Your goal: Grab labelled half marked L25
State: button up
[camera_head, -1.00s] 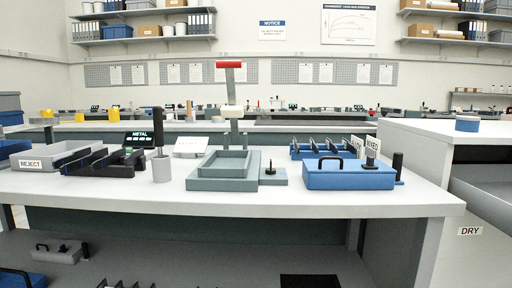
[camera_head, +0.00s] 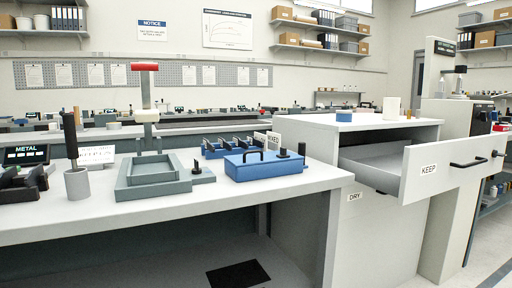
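I can make out no half marked L25, and no L25 marking is readable in the head view. A blue rack (camera_head: 213,150) with several dark upright dividers stands at the back of the near bench, but its contents are too small to tell. A closed blue box (camera_head: 264,166) with a black handle sits in front of it, by a sign reading MIXED (camera_head: 273,138). A drawer labelled KEEP (camera_head: 427,170) stands open at right, and the visible part of its floor looks bare. My gripper is not in view.
A grey stepped tray (camera_head: 153,178) with a red-topped post stands on the bench (camera_head: 140,213). A grey cup (camera_head: 77,184) with a dark-handled tool and a METAL display (camera_head: 26,154) are at left. The open drawer juts out beyond the bench's right end.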

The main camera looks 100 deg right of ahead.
aim_at(208, 146)
jog(key=z, duration=2.05)
